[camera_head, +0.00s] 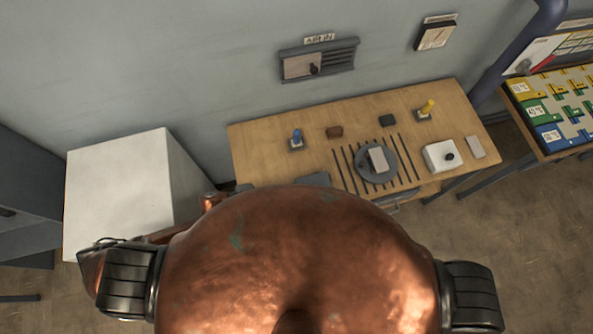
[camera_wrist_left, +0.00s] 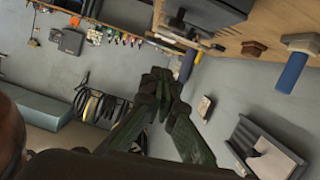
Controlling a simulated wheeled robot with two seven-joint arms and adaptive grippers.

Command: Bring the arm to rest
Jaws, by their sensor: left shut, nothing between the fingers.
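My left gripper (camera_wrist_left: 158,78) shows in the left wrist view, its dark green fingers together at the tips with nothing between them. It is in the air, apart from the wooden table edge (camera_wrist_left: 225,35) at the top of that view. In the head view my copper body covers the lower middle, and only small copper parts of my left arm show beside it at the left. The left gripper cannot be made out there. My right gripper shows in neither view.
In the head view, a wooden table (camera_head: 262,160) holds a blue-handled item (camera_head: 297,138), a yellow-handled item (camera_head: 427,107), a round grey plate (camera_head: 362,168) and a white box (camera_head: 438,157). A white cabinet (camera_head: 115,190) stands left. A colourful board table (camera_head: 560,105) stands right.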

